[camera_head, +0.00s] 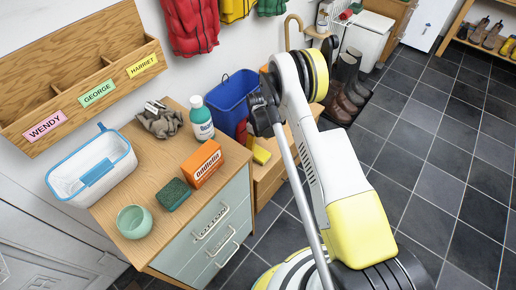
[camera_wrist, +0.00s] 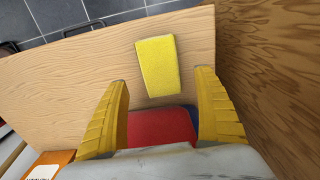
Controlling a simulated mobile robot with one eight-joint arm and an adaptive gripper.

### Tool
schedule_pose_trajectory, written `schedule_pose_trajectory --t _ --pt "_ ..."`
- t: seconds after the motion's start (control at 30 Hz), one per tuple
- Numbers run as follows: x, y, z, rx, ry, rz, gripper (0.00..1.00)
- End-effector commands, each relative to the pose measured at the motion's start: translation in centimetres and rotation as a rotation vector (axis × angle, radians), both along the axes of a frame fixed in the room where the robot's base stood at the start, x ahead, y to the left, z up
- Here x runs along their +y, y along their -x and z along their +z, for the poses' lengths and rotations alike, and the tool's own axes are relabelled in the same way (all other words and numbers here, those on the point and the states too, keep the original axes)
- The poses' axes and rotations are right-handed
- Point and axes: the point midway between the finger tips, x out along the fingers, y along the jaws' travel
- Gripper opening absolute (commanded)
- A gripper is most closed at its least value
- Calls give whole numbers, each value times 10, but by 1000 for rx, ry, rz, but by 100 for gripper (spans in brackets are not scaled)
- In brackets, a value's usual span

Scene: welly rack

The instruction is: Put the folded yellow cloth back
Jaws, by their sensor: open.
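The folded yellow cloth (camera_wrist: 157,65) lies flat on a wooden surface in the wrist view. It also shows in the head view (camera_head: 261,155), on a low wooden unit just right of the drawer cabinet. My gripper (camera_wrist: 162,75) is open, its two yellow fingers spread apart and empty. In the wrist view the cloth appears between and beyond the fingertips; the height gap is hard to judge. In the head view my arm hides most of the gripper.
A red and blue item (camera_wrist: 160,128) lies between the finger bases in the wrist view. The cabinet top holds an orange box (camera_head: 202,163), green sponge (camera_head: 174,194), bottle (camera_head: 201,118), bowl (camera_head: 134,221), gloves (camera_head: 160,122) and white tub (camera_head: 70,187). A blue bin (camera_head: 231,94) stands behind.

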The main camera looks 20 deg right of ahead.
Motion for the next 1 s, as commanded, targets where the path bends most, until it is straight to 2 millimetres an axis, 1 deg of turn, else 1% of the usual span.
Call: schedule_pose_trajectory --t 0.03,0.1,0.2,0.43,0.47,0.53,0.57,0.67,0.7,0.77,0.8,0.87,0.9,0.97,1.0 --pt "0 0 17 0 0 0 80" --pt "0 1 32 0 0 0 80" --pt "0 1 50 0 0 0 80" --pt "0 0 76 -4 0 -4 80" --pt "0 0 82 -7 0 -8 80" --pt "0 -2 105 -24 0 -23 80" --pt "0 -2 118 -34 -1 -34 80" --pt "0 0 176 -78 -4 -79 80" --pt "0 3 202 -100 -7 -101 80" --pt "0 10 240 -133 -11 -135 80" --pt "0 17 264 -154 -14 -157 80" --pt "0 29 298 -187 -21 -190 80" --pt "0 39 319 -208 -25 -212 80" --pt "0 56 348 -241 -33 -245 80" --pt "0 68 366 -263 -39 -268 80"
